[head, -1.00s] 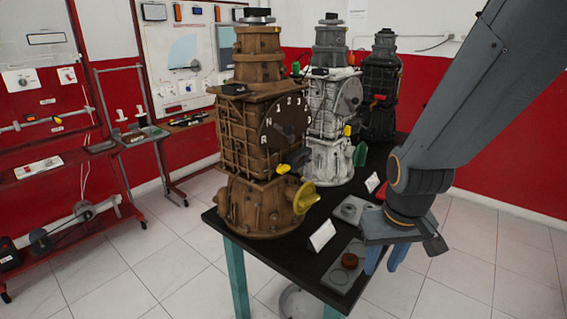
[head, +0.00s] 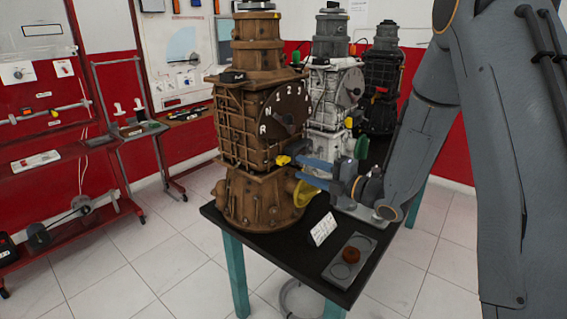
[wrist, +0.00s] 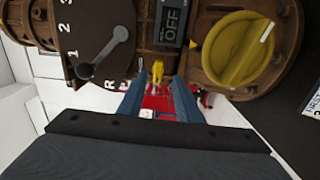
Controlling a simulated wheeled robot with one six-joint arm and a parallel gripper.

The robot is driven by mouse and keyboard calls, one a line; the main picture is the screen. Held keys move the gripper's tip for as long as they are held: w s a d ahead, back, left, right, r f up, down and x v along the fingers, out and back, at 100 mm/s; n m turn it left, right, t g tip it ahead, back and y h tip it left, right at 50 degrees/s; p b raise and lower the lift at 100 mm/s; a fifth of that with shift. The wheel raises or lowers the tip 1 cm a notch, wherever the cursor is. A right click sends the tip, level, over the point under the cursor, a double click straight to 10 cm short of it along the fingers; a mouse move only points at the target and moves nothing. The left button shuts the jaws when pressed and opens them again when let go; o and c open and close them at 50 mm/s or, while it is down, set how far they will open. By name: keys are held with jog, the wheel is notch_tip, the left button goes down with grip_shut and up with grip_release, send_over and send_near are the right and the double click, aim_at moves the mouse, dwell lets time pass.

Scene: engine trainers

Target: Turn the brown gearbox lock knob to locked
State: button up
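The brown gearbox (head: 245,125) stands at the front of the black table. Its dial (head: 285,108) has a grey lever (wrist: 100,58). Below the dial, a small yellow tab (head: 283,160) sits beside a dark block reading OFF (wrist: 170,22). A large round yellow knob (head: 306,192) with a white mark (wrist: 266,31) is lower on the gearbox. A brown round knob (head: 351,254) sits on a grey plate on the table. My gripper (head: 300,168) is open and empty, pointed at the gearbox. In the wrist view, the yellow tab shows between the fingertips (wrist: 157,82); contact cannot be told.
A white card (head: 323,229) stands on the table in front of the gearbox. White (head: 333,110) and black (head: 381,78) gearboxes stand behind it. The large yellow knob is close beside my fingers. Red racks are at left; tiled floor is clear.

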aim_at(286, 162)
jog(key=shift+w+a+r, duration=0.15)
jog(key=shift+a, duration=0.4)
jog(key=p+x, duration=0.2)
jog(key=x, duration=0.4)
jog(key=shift+w+a+p, duration=0.2)
jog(key=shift+a+p, duration=0.1)
jog(key=shift+c, duration=0.2)
grip_shut()
